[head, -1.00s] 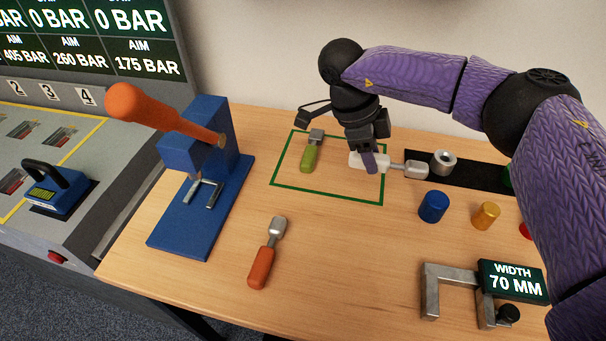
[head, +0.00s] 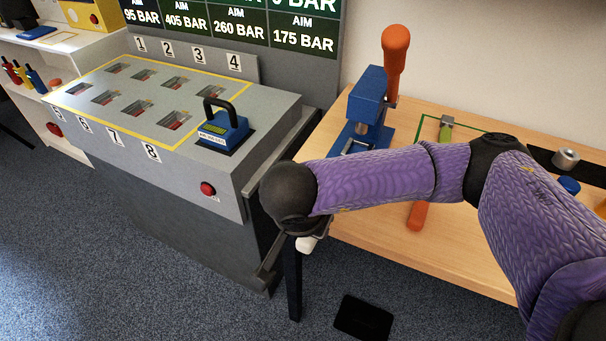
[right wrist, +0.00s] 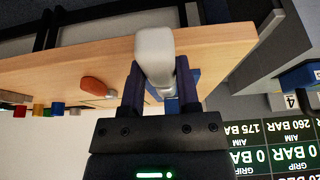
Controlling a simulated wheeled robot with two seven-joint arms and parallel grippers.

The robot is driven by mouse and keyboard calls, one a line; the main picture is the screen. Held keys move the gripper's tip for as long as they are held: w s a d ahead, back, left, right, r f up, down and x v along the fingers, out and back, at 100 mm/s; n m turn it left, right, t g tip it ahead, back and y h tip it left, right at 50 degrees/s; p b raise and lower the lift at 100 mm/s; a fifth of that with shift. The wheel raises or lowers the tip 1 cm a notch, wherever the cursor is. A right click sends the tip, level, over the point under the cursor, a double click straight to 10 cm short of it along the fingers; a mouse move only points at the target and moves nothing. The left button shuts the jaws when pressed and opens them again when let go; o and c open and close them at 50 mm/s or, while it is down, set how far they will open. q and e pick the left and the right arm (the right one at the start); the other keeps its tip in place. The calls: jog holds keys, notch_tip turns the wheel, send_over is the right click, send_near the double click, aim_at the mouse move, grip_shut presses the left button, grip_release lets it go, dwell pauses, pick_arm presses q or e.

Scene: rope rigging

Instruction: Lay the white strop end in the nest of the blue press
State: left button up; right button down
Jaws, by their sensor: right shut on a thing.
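The white strop end (right wrist: 155,52) is between the fingers of my right gripper (right wrist: 158,88) in the right wrist view, and the gripper is shut on it. In the head view a small part of the white strop end (head: 307,243) shows below my right wrist, near the table's left edge; the fingers are mostly hidden there. The blue press (head: 368,95) stands on the table behind my right forearm, its orange handle (head: 395,55) pointing up. My left gripper is not in view.
An orange strop end (head: 418,216) and a green one (head: 446,128) lie on the wooden table (head: 455,245). A grey console (head: 235,190) with a black-handled blue block (head: 222,128) stands at the left. A dark gap separates console and table.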

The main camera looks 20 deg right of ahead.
jog(key=shift+w+d+f, duration=0.1)
jog(key=shift+w+d, duration=0.05)
jog(key=shift+w, duration=0.2)
jog(key=w+d+b, duration=0.1)
jog(key=w+d, duration=0.2)
jog(key=w+d+b, duration=0.1)
jog(key=w+d, duration=0.1)
jog(key=d, duration=0.2)
jog(key=w+d+b, duration=0.1)
jog(key=w+d, duration=0.2)
jog(key=shift+w+d+b, duration=0.2)
jog(key=shift+w+b, duration=0.1)
jog(key=w+d+b, duration=0.1)
jog(key=w+d+f+b, duration=0.1)
jog(key=d, duration=0.1)
jog(key=shift+w, duration=0.25)
jog(key=shift+a+f, duration=0.1)
jog(key=shift+f, duration=0.25)
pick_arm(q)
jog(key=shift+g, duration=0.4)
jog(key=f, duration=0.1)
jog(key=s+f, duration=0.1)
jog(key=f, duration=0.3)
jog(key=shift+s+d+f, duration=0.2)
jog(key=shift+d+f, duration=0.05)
pick_arm(e)
jog(key=shift+s+r, duration=0.1)
